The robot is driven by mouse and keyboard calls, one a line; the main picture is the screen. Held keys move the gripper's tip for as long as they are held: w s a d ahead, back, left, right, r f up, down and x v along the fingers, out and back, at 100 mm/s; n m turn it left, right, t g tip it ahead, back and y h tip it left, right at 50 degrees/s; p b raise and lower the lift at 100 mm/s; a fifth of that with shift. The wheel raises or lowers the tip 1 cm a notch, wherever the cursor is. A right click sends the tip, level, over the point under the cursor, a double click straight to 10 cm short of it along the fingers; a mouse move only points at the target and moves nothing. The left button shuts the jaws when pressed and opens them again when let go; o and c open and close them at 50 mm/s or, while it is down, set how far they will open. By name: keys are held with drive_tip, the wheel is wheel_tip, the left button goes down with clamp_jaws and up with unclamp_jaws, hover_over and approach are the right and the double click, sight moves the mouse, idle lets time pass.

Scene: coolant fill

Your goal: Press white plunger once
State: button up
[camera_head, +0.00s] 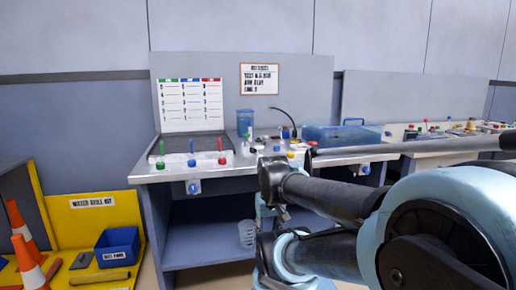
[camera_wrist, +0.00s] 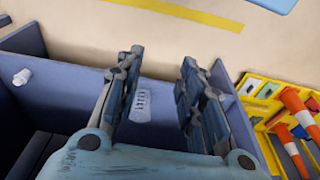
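I cannot surely pick out the white plunger in either view. White fittings with blue centres sit on the bench's front edge in the head view, one at the left (camera_head: 194,187) and one at the right (camera_head: 364,169). A small white cylinder (camera_wrist: 22,77) sticks out by a dark blue panel in the wrist view. My gripper (camera_wrist: 162,62) is open in the wrist view, with nothing between its fingers. A white graduated beaker (camera_wrist: 141,106) shows below and beyond the fingers. It also shows low under the bench in the head view (camera_head: 246,233).
The metal-topped bench (camera_head: 165,174) carries green, blue and red handles, a blue container (camera_head: 245,121) and a blue tank (camera_head: 335,137). My arm hides part of the bench. A yellow stand with a blue bin (camera_head: 117,247) and orange cones (camera_head: 25,245) is at the left.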

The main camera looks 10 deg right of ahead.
drive_tip(key=shift+s+r, duration=0.2)
drive_tip(key=shift+r, duration=0.75)
clamp_jaws()
drive_tip(key=w+d+r+m+g, duration=0.1)
drive_tip(key=w+d+r+m, duration=0.2)
drive_tip(key=w+r+m, duration=0.6)
drive_tip(key=w+d+r+m+g, duration=0.1)
drive_tip(key=w+d+r+m, duration=0.2)
drive_tip(key=w+r, duration=2.2)
drive_tip(key=shift+w+r+m, duration=0.25)
drive_tip(key=shift+w+m, duration=1.25)
drive_tip(key=shift+m, duration=1.4)
